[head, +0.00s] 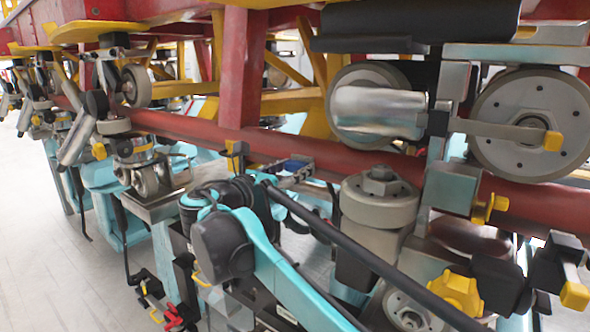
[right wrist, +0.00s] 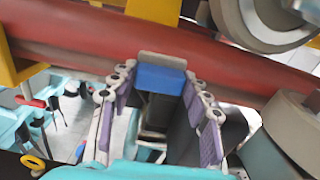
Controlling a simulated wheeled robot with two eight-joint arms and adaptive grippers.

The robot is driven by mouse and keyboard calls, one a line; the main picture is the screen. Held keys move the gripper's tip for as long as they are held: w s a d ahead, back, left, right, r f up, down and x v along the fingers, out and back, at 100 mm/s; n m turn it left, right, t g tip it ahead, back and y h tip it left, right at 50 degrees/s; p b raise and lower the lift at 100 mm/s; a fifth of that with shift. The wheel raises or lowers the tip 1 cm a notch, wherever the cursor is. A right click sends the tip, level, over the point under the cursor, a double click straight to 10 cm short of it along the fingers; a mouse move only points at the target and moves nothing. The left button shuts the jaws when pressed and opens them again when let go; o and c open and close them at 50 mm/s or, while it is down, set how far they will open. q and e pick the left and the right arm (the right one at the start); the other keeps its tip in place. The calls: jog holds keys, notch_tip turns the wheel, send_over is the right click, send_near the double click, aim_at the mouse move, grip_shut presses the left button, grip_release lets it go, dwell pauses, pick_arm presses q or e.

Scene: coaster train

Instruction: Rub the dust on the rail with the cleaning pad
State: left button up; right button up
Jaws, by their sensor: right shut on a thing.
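The rail (head: 215,131) is a long red tube running across the head view under the wheels. It also crosses the top of the right wrist view (right wrist: 80,42). My right gripper (head: 291,170) is just below the rail. In the right wrist view its two purple-padded fingers (right wrist: 160,84) are shut on the cleaning pad (right wrist: 160,79), a blue block with a grey strip along its top. The pad's top edge is at the lower side of the rail; I cannot tell whether it touches. I cannot make out dust on the rail. My left gripper does not show.
Grey wheels (head: 530,124) and a lower roller (head: 380,198) crowd the rail on the right. Yellow supports (head: 290,113) and a red post (head: 243,65) stand above it. A metal bracket assembly (head: 155,195) is to the left. Pale floor (head: 40,250) is clear at far left.

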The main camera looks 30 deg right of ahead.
jog(key=shift+v, duration=3)
jog(key=v, duration=0.3)
